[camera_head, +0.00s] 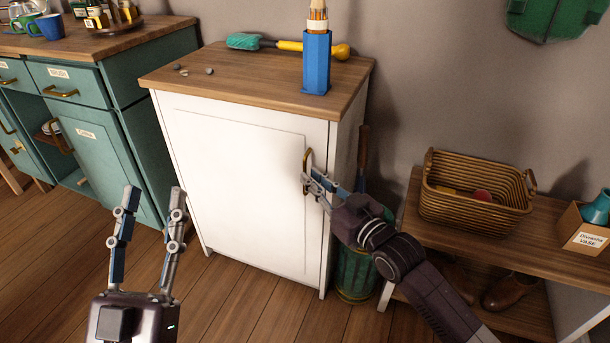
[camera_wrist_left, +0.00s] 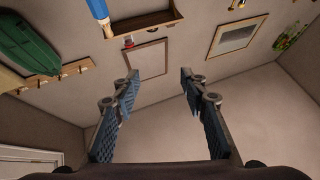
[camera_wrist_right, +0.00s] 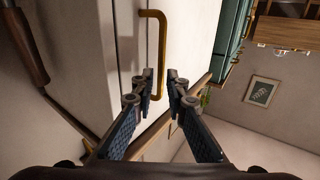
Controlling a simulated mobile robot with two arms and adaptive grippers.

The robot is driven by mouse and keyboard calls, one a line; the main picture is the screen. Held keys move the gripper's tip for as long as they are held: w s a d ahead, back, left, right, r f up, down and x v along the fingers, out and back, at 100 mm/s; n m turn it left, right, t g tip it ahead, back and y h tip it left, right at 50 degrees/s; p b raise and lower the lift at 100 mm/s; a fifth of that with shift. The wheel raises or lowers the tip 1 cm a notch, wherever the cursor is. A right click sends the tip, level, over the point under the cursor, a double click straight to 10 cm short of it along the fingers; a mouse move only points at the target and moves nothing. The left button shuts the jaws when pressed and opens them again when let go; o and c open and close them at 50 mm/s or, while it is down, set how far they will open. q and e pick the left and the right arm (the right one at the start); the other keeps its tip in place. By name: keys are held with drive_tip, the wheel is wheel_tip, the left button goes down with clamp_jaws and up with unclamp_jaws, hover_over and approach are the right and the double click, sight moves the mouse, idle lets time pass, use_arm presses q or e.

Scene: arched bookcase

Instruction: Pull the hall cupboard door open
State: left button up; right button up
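The white cupboard (camera_head: 230,170) has a wooden top, and its door (camera_head: 240,190) looks closed. A brass handle (camera_head: 307,160) is upright near the door's right edge; it also shows in the right wrist view (camera_wrist_right: 162,50). My right gripper (camera_head: 309,183) is at the handle's lower part. In the right wrist view its fingers (camera_wrist_right: 162,76) are partly closed but parted, with the handle's bar in line with the gap; firm contact is not clear. My left gripper (camera_head: 152,197) is open and empty, in front of the cupboard's left side; its parted fingers show in the left wrist view (camera_wrist_left: 160,80).
A blue holder (camera_head: 316,65) and a yellow-handled duster (camera_head: 290,46) are on the cupboard top. A teal cabinet (camera_head: 140,120) stands left. A green bin (camera_head: 357,275) and a bench with a wicker basket (camera_head: 470,200) stand right. The floor in front is clear.

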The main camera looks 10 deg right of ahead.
sight(305, 192)
use_arm(q)
drive_tip(key=s+r+t+h, duration=0.1)
drive_tip(key=s+r+t, duration=0.1)
drive_tip(key=s+r, duration=0.2)
drive_tip(key=shift+a+r+t+b, duration=0.2)
drive_tip(key=shift+a+t+b, duration=0.05)
drive_tip(key=shift+t+b, duration=0.15)
use_arm(e)
drive_tip(key=shift+x, duration=1.85)
clamp_jaws()
drive_tip(key=shift+a, duration=0.1)
